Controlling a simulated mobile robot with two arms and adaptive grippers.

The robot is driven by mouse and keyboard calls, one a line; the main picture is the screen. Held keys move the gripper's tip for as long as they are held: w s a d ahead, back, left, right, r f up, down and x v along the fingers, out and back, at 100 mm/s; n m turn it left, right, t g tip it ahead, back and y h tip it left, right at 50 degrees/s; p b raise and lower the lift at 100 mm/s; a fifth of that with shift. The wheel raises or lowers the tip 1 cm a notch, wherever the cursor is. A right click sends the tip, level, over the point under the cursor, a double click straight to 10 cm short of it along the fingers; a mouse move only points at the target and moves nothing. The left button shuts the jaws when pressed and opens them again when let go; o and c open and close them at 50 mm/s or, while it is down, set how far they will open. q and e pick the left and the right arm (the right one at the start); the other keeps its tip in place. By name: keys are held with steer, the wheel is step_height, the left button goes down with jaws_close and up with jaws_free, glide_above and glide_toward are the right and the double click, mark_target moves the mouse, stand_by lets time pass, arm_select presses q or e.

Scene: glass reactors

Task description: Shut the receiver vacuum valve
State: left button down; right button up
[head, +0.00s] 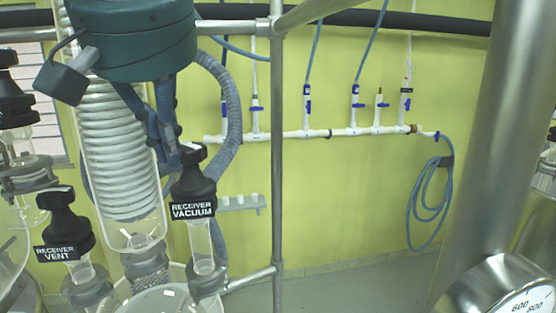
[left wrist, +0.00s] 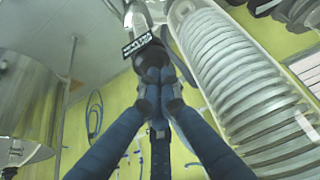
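The receiver vacuum valve (head: 193,183) has a black knob with a white-lettered label, above a clear glass stem, left of centre in the head view. Its label (left wrist: 138,44) shows just beyond my fingertips in the left wrist view. My left gripper (head: 182,152) reaches down from the upper left, and its blue fingers converge at the top of the knob. In the left wrist view the gripper (left wrist: 152,78) looks closed around the knob, whose top is mostly hidden between the fingers. The frames do not show clearly how far the valve is turned. My right gripper is not in view.
The receiver vent valve (head: 66,228) stands close on the left. A glass coil condenser (head: 118,150) is directly behind my left gripper. A grey ribbed hose (head: 232,120) and a metal frame post (head: 277,170) are to the right. A gauge (head: 522,300) sits at lower right.

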arm_select(q)
step_height(320, 180, up, 6)
stand_by(0.5)
